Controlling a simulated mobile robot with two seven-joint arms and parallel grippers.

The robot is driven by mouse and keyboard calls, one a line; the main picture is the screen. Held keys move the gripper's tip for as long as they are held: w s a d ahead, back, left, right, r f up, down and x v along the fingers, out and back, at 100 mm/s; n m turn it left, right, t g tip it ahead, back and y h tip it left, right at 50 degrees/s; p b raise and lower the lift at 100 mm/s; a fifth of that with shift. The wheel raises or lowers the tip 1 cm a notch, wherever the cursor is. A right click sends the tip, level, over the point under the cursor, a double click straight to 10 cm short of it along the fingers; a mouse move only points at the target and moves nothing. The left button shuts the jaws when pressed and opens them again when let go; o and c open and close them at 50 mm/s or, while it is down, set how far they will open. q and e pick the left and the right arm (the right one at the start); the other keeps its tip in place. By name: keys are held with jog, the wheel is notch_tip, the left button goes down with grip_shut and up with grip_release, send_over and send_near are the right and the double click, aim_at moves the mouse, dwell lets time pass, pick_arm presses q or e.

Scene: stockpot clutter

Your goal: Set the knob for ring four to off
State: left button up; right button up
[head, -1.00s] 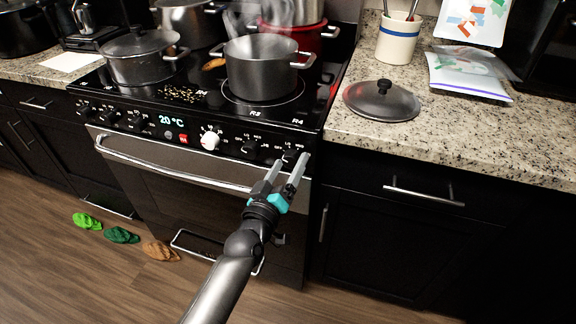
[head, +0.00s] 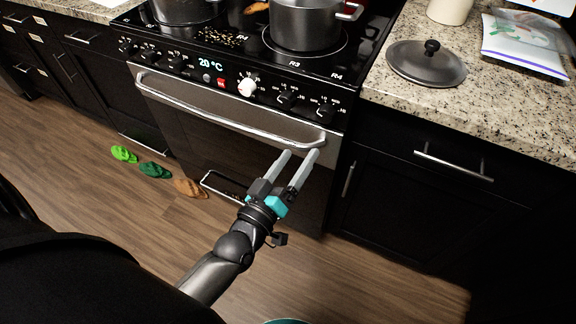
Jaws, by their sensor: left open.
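The black stove (head: 240,170) has a front panel with a row of knobs and a "20 °C" display (head: 210,64). The rightmost black knob (head: 326,111) sits below the "R4" mark on the hob; its pointer is too small to read surely. Another black knob (head: 287,98) is to its left, then a white knob (head: 248,87). My left gripper (head: 301,153) is open and empty, with two grey fingers pointing up toward the panel. Its fingertips are apart from the rightmost knob, below it in the picture, near the oven handle (head: 230,120). My right gripper is out of view.
A steel pot (head: 306,24) stands on the hob above the R3 mark. A pot lid (head: 427,65) and a plastic bag (head: 524,50) lie on the granite counter at right. Several coloured shoe-like items (head: 155,170) lie on the wooden floor. A cupboard handle (head: 452,166) juts out at right.

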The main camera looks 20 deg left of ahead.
pick_arm(q)
jog(key=s, duration=0.3)
jog(key=shift+a, duration=0.1)
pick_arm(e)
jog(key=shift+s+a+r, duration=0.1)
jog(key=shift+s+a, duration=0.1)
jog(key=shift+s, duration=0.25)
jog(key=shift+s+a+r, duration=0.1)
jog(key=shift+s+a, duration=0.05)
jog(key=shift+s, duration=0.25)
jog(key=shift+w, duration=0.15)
